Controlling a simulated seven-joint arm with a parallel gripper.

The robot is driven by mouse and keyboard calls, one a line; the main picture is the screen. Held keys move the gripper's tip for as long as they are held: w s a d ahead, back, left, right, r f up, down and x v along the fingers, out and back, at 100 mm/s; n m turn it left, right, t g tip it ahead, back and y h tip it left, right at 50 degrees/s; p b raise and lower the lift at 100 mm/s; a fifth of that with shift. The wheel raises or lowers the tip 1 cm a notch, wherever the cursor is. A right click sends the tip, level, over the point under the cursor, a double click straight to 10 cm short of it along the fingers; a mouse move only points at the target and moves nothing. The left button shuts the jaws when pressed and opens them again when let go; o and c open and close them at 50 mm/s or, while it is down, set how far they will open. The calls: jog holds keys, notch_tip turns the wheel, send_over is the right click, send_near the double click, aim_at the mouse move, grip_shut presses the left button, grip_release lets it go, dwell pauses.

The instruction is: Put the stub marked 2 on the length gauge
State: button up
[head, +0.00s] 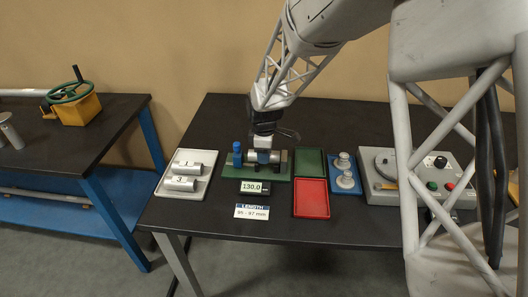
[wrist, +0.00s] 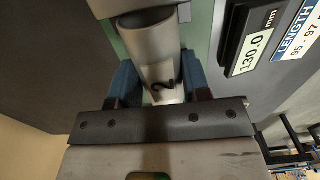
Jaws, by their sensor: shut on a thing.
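The stub marked 2 (wrist: 152,50) is a light grey cylinder. In the wrist view it lies between the blue fingers of my gripper (wrist: 160,82), which is shut on it. In the head view my gripper (head: 264,148) is over the length gauge, a green base (head: 236,171) with a blue block (head: 237,154) at its left end. The arm partly hides the stub there, and I cannot tell whether it touches the gauge. The gauge display (head: 251,187) reads 130.0 mm; it also shows in the wrist view (wrist: 252,45).
A pale tray (head: 198,191) at left holds stubs marked 1 (head: 189,163) and 3 (head: 182,182). A card (head: 252,211) reads LENGTH 95 - 97 mm. Right of the gauge are a green tray (head: 310,162), a red tray (head: 311,198), a blue holder (head: 344,188) and a control box (head: 385,190).

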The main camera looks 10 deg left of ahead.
jog(key=shift+f, duration=0.15)
jog(key=o, duration=1.1)
jog(key=shift+r, duration=3.9)
